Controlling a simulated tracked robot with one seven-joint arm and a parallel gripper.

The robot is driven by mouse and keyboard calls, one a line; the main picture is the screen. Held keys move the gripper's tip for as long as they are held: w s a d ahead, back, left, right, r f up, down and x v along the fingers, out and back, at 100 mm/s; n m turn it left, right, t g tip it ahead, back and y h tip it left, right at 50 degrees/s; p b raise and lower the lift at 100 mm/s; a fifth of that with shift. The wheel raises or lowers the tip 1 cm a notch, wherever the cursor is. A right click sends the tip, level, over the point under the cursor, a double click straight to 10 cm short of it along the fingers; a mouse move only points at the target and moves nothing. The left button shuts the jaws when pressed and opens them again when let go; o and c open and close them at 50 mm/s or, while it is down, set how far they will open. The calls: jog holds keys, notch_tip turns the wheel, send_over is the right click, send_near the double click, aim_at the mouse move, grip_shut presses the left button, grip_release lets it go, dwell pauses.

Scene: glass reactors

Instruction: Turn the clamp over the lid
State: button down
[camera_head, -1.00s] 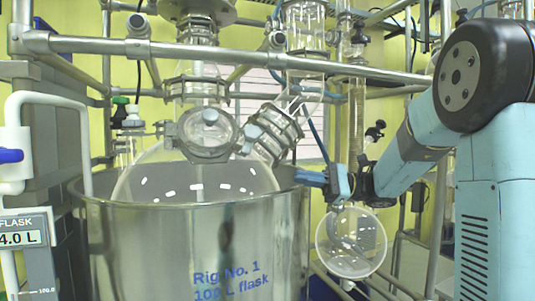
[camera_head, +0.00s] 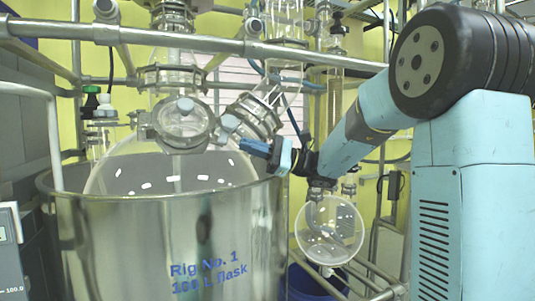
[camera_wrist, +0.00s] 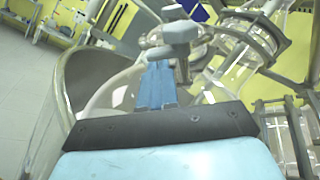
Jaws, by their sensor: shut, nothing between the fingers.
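A round lid (camera_head: 183,118) with a pale knob closes the front port of the glass flask (camera_head: 120,172). A small grey-blue clamp piece (camera_head: 229,123) sits at the lid's right side. In the wrist view, a grey T-shaped piece (camera_wrist: 181,33), apparently this clamp, stands just beyond the fingertips. My gripper (camera_head: 247,146) is right of and slightly below the lid, its blue fingers pointing left. In the wrist view, the fingers (camera_wrist: 158,66) are together and empty. I cannot tell whether the tips touch the grey piece, which overlaps them in the picture.
The flask sits in a steel vessel (camera_head: 170,245) whose rim passes below my gripper. An angled glass neck with a metal collar (camera_head: 250,116) is close above. A horizontal pipe (camera_head: 210,43) crosses overhead. A round glass bulb (camera_head: 329,230) hangs under my forearm.

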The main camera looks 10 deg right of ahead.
aim_at(227, 130)
jog(key=shift+x, duration=1.4)
jog(key=shift+s+a+f, duration=0.15)
jog(key=shift+s+a, duration=0.1)
